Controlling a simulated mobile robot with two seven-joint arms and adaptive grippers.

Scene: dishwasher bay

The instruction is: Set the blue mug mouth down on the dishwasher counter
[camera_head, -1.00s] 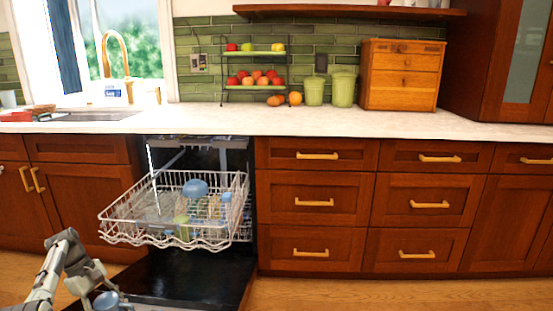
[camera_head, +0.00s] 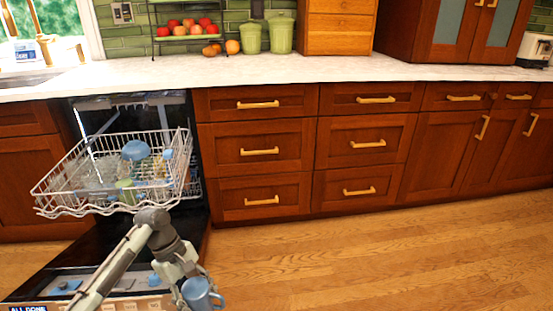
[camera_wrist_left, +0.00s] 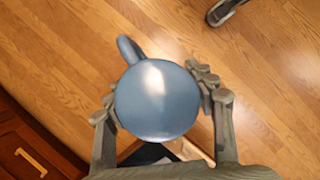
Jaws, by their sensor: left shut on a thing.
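The blue mug (camera_head: 203,294) is in my left gripper (camera_head: 188,283), low in the head view, in front of the open dishwasher and above the wood floor. In the left wrist view the mug (camera_wrist_left: 157,100) sits between the two fingers of the left gripper (camera_wrist_left: 155,92), with its handle toward the upper left. A smooth, rounded, closed surface faces that camera; the mouth is not seen there. The pale dishwasher counter (camera_head: 300,70) runs above the drawers, well away from the mug.
The dishwasher door (camera_head: 75,270) is down. The pulled-out white rack (camera_head: 60,205) holds a blue dish (camera_head: 135,150), a green cup (camera_head: 126,191) and other ware. Green canisters (camera_head: 280,36) and a fruit stand (camera_head: 180,36) are at the counter's back. Its front strip is clear.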

